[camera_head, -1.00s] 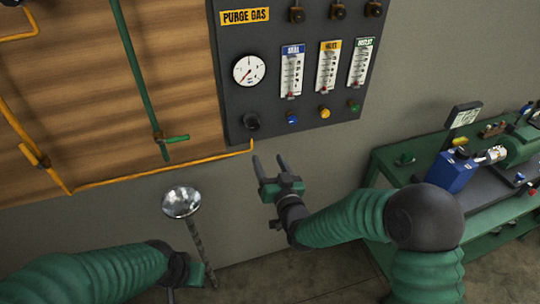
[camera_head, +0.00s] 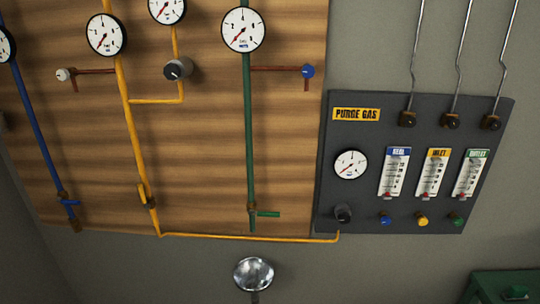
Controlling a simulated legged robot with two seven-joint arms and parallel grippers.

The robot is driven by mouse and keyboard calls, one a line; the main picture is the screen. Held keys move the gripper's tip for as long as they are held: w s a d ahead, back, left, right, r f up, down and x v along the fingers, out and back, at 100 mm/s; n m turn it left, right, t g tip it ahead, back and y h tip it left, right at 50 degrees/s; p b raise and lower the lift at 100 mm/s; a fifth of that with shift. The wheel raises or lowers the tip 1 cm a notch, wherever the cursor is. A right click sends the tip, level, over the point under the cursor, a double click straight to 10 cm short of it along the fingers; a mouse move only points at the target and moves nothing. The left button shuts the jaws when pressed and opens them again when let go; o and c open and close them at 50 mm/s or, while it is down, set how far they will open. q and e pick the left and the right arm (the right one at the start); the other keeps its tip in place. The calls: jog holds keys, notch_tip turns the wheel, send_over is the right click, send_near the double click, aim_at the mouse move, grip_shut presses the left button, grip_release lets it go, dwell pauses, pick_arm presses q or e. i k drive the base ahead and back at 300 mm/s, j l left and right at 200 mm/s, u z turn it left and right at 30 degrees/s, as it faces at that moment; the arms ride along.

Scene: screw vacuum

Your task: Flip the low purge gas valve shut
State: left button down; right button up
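The purge gas panel (camera_head: 391,208) is a dark grey board with a yellow "PURGE GAS" label, at the right. A yellow pipe (camera_head: 240,238) runs left from its lower knob, then up the wooden board. Low on that upright pipe is a valve with a yellow handle (camera_head: 143,194), which lies nearly along the pipe. The green pipe carries a low valve with a green handle (camera_head: 266,213) sticking out to the right, across the pipe. The blue pipe has a low blue handle (camera_head: 70,202) across it. Neither gripper is in view.
A round shiny silver head (camera_head: 254,274) on a stem stands below the board at bottom centre. A green bench (camera_head: 490,285) enters at the lower right corner. Gauges, such as one on the green pipe (camera_head: 244,30), line the top. The grey wall below the pipes is otherwise clear.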

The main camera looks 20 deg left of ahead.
aim_at(141, 190)
jog(key=u, duration=1.65)
